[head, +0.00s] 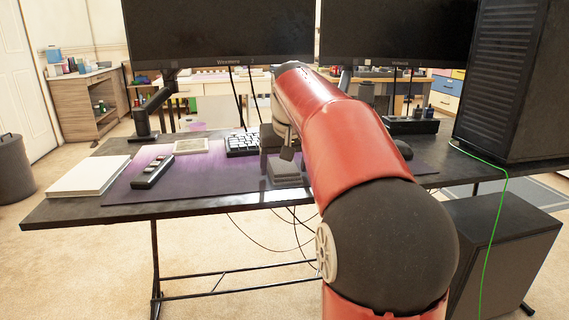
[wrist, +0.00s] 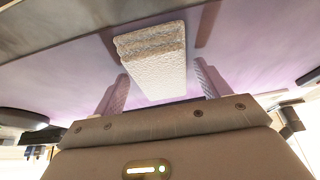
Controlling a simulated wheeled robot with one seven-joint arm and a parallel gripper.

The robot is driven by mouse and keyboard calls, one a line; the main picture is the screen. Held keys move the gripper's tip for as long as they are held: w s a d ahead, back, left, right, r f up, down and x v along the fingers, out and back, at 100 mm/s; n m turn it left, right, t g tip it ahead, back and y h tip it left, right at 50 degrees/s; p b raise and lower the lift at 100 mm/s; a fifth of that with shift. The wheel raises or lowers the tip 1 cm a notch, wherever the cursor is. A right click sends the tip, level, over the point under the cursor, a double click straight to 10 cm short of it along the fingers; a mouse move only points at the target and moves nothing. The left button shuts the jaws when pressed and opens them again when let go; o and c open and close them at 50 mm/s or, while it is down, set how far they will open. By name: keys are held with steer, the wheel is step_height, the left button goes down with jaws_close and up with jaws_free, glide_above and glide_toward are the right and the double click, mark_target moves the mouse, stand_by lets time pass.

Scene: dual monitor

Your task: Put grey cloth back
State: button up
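The grey cloth (head: 285,176) is a small folded block lying on the purple desk mat (head: 225,185), close to the desk's front edge. In the wrist view the cloth (wrist: 152,62) looks pale, ribbed and layered. My gripper (wrist: 163,72) is open, with a finger on each side of the cloth's near part and a gap on both sides. In the head view my gripper (head: 284,154) points down just above the cloth, and my red arm hides part of the desk to its right. I cannot tell exactly how high the fingertips are above the mat.
A remote-like device (head: 152,171), a small pale pad (head: 191,146) and a white book (head: 89,176) lie to the left. Two monitors (head: 220,35) stand behind, and a black computer tower (head: 515,85) is at right.

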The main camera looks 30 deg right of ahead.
steer(key=shift+o, duration=0.5)
steer(key=shift+r, duration=0.1)
steer(key=shift+r, duration=0.25)
steer(key=p+v, duration=0.3)
steer(key=v, duration=0.9)
steer(key=s+a+f+n, duration=0.1)
steer(key=s+a+f, duration=0.3)
steer(key=s+f, duration=0.3)
steer(key=s+a+f+n, duration=0.1)
steer(key=s+a+f, duration=0.4)
steer(key=s+f, duration=0.2)
steer(key=s+a+f+n+t+y, duration=0.1)
steer(key=s+a+f, duration=0.4)
steer(key=f, duration=0.5)
steer(key=shift+s, duration=1.2)
steer(key=shift+a+r, duration=0.1)
steer(key=shift+r, duration=0.05)
